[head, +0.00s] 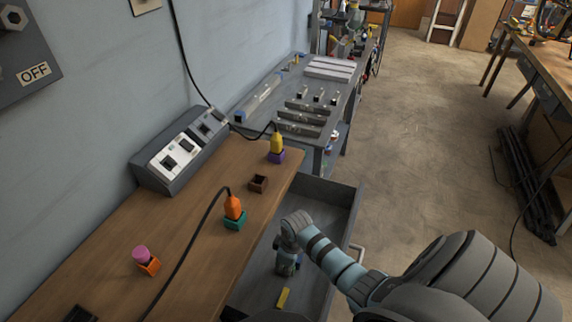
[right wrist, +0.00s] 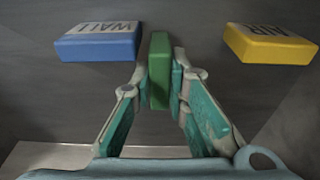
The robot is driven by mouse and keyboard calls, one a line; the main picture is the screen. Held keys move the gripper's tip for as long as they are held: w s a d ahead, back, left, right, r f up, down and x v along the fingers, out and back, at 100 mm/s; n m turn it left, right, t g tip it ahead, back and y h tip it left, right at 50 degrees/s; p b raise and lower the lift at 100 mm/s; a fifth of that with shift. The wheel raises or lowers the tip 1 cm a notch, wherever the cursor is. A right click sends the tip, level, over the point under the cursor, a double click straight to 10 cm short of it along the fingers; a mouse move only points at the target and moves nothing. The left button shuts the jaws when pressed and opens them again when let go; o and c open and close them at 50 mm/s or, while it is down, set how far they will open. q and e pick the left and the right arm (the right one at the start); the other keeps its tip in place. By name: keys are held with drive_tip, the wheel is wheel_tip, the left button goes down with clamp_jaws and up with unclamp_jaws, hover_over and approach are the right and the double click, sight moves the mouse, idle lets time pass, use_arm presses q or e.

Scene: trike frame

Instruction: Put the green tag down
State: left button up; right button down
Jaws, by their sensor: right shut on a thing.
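My right gripper (head: 287,268) points down into the open grey drawer (head: 335,191). In the right wrist view the right gripper (right wrist: 160,85) is shut on the green tag (right wrist: 159,70), which stands on edge between its fingertips. A blue tag (right wrist: 98,42) marked WALL lies to its left, and a yellow tag (right wrist: 270,44), its lettering upside down, lies to its right. The yellow tag also shows on the drawer floor in the head view (head: 283,298). I cannot tell whether the green tag touches the floor. My left gripper is not in view.
A grey socket box (head: 180,150) stands by the wall.

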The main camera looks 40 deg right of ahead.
drive_tip(key=c, duration=1.6)
unclamp_jaws()
drive_tip(key=shift+s+d+r+p, duration=0.15)
drive_tip(key=shift+r+p, duration=0.7)
drive_tip(key=shift+r, duration=1.15)
drive_tip(key=shift+s+d+r+p, duration=0.1)
drive_tip(key=shift+s+r+p, duration=0.2)
drive_tip(key=shift+r+p, duration=1.15)
drive_tip(key=shift+s+d+r+p, duration=0.1)
drive_tip(key=shift+s+r+p, duration=0.1)
drive_tip(key=shift+r, duration=2.4)
